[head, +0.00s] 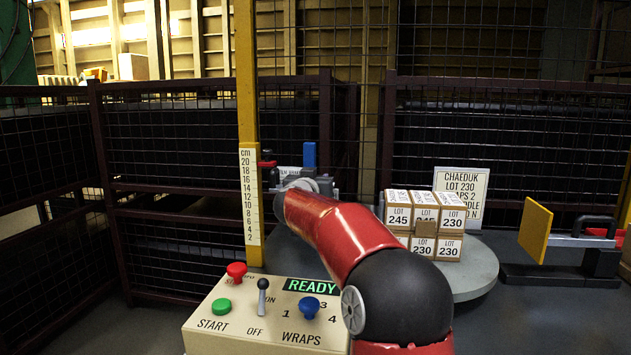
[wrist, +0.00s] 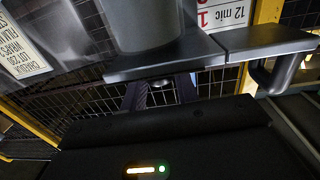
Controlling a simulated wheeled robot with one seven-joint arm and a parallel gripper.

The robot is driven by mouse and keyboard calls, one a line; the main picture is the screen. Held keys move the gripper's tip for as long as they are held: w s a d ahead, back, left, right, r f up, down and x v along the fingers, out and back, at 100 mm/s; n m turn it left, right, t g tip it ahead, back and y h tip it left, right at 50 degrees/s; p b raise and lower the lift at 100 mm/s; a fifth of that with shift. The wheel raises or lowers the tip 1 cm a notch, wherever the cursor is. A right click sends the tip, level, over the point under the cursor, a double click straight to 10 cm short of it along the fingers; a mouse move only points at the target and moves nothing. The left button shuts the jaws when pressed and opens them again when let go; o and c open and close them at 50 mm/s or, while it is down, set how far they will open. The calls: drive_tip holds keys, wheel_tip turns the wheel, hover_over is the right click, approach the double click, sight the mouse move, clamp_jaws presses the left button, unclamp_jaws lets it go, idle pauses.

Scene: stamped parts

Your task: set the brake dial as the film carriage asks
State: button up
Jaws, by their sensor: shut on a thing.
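In the wrist view the film carriage shows as a grey plate (wrist: 165,62) with a grey roll (wrist: 140,22) above it. Its card (wrist: 228,14) has a red mark and reads "12 mic". My gripper (wrist: 157,96) is just below the plate, its dark fingers closed around a small round dark knob (wrist: 160,84), apparently the brake dial. The dial's scale and setting cannot be read. In the head view my red arm and wrist largely hide the carriage and gripper. A red part (head: 266,163) and a blue block (head: 310,155) show beside the yellow mast (head: 247,80).
A control box (head: 245,320) showing READY stands in front, with a blue wraps dial (head: 309,308). Cartons (head: 424,217) marked LOT 245 and LOT 230 stand on a grey turntable (head: 475,275). A lot card (head: 470,180) is behind. A yellow plate (head: 535,231) stands right; mesh fencing closes the back.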

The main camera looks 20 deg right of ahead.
drive_tip(key=n+y+b, duration=0.1)
drive_tip(key=n+t+y+b, duration=0.1)
drive_tip(key=t+y+b, duration=0.1)
drive_tip(key=shift+s+d+f+n+y+b, duration=0.2)
drive_tip(key=shift+d+f+n+y+b, duration=0.05)
drive_tip(key=shift+f+n+y+b, duration=0.15)
drive_tip(key=n+y+b, duration=0.1)
drive_tip(key=b, duration=0.1)
drive_tip(key=n+t+y+b, duration=0.1)
drive_tip(key=y+b, duration=0.1)
drive_tip(key=b, duration=0.1)
drive_tip(key=shift+d+f+b, duration=0.1)
drive_tip(key=shift+d+b, duration=0.15)
drive_tip(key=shift+b, duration=0.05)
drive_tip(key=n+y+b, duration=0.1)
drive_tip(key=y+b, duration=0.1)
drive_tip(key=b, duration=0.1)
drive_tip(key=shift+r+t, duration=0.2)
drive_tip(key=shift+t, duration=0.1)
drive_tip(key=shift+r+n+y+b, duration=0.25)
drive_tip(key=shift+n+y+b, duration=0.45)
drive_tip(key=shift+y+b, duration=0.15)
drive_tip(key=shift+r, duration=0.2)
drive_tip(key=o, duration=0.9)
drive_tip(key=shift+f, duration=0.1)
drive_tip(key=shift+o, duration=0.2)
